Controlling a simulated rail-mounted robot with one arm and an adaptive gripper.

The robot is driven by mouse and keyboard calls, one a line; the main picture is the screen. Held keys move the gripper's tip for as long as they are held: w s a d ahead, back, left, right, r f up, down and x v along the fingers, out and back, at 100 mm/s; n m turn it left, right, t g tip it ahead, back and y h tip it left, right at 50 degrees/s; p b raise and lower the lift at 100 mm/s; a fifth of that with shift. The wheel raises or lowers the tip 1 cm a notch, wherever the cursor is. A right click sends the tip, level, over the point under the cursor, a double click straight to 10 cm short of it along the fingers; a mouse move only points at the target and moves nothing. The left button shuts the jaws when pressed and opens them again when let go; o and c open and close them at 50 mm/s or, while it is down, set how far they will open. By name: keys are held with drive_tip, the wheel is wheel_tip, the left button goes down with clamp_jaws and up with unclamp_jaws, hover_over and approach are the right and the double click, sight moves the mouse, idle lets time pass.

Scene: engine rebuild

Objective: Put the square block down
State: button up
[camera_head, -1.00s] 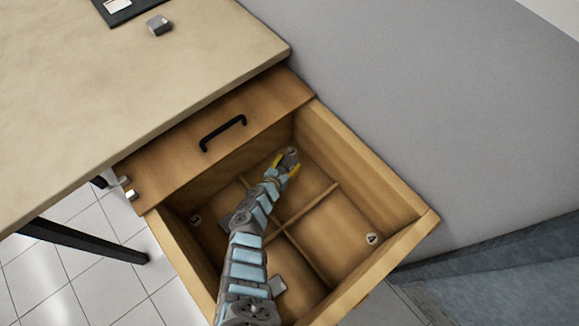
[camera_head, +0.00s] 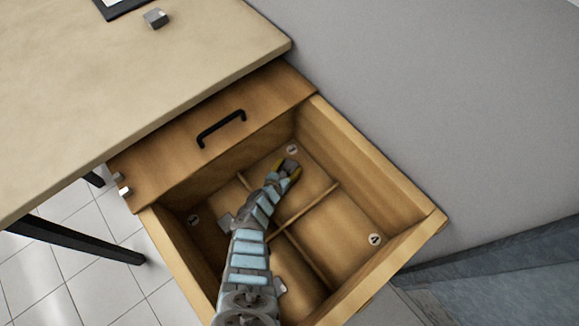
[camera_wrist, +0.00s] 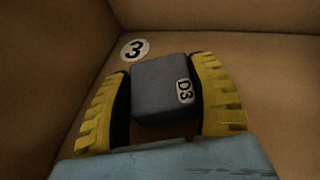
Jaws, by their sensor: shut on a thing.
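The square block (camera_wrist: 165,90) is grey and carries a "D3" label, seen in the wrist view. My gripper (camera_wrist: 166,100) is shut on it, with a yellow finger on each side. In the head view my gripper (camera_head: 287,169) is down inside the open wooden drawer (camera_head: 370,170), in the far compartment marked with a round "3" label (camera_wrist: 135,49). The block is close to that compartment's floor; I cannot tell whether it touches it.
Thin dividers (camera_head: 310,204) split the drawer into compartments. Other grey blocks lie in the left compartment (camera_head: 225,221) and the near one (camera_head: 280,287). The right compartment, with a round label (camera_head: 375,239), looks empty. Another grey block (camera_head: 156,18) sits on the wooden tabletop (camera_head: 110,90).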

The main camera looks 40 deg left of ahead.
sight(288, 168)
drive_tip(key=shift+f, duration=0.2)
drive_tip(key=o, duration=1.2)
drive_tip(key=shift+r, duration=0.1)
drive_tip(key=shift+o, duration=0.2)
drive_tip(key=shift+r, duration=0.15)
drive_tip(key=shift+s+r+p, duration=0.25)
drive_tip(key=shift+s+p, duration=0.15)
drive_tip(key=shift+p, duration=0.1)
drive_tip(key=p+v, duration=0.1)
drive_tip(key=v, duration=0.2)
drive_tip(key=shift+d+f, duration=0.15)
drive_tip(key=shift+f, duration=0.05)
drive_tip(key=shift+v, duration=0.8)
